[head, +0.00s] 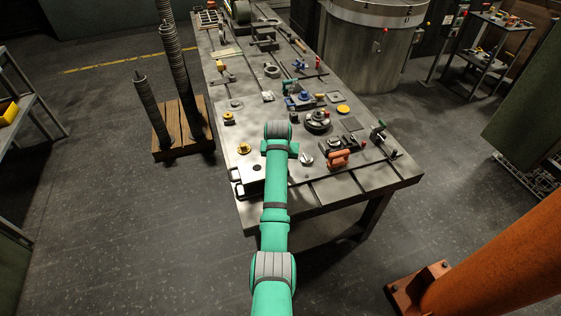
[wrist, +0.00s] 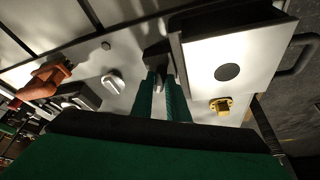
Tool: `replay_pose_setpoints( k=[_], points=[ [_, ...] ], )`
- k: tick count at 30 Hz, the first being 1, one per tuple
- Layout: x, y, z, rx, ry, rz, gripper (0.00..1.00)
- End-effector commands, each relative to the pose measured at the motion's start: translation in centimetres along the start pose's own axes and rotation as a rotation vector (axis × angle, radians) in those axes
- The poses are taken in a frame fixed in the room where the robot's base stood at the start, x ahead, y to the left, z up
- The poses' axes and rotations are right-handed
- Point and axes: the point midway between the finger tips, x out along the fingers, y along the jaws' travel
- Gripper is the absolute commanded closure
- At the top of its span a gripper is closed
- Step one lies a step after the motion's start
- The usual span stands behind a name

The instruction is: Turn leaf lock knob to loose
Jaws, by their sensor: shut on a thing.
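In the wrist view, the two green fingers of my gripper (wrist: 162,78) reach toward a dark knob-like piece (wrist: 156,54) at the edge of a pale plate with a round black hole (wrist: 200,75). The fingers are close together and shut on this dark piece; its shape and its turned position are mostly hidden. The pale plate also shows in the head view (head: 262,184), left of my arm. In the head view my arm hides the fingers and the dark piece. I cannot read any loose or tight mark.
A brass fitting (wrist: 221,106) lies near the plate. A pale round knob (wrist: 113,83) stands on the other side of my fingers. An orange-red casting (head: 338,159) and several small parts crowd the table (head: 330,194). A dark bar handle (wrist: 297,52) juts from the plate's side.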

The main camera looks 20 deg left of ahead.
Motion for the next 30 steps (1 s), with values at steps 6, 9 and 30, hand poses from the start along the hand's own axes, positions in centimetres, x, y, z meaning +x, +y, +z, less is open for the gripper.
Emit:
replay_pose_setpoints(
  k=[6, 9, 30],
  points=[
    [-0.09, 0.31, -0.13, -0.137, 0.002, -0.056, 1.00],
    [-0.08, 0.41, -0.14, -0.186, 0.002, -0.077, 1.00],
    [-0.08, 0.42, -0.17, -0.279, 0.002, -0.115, 1.00]
  ],
)
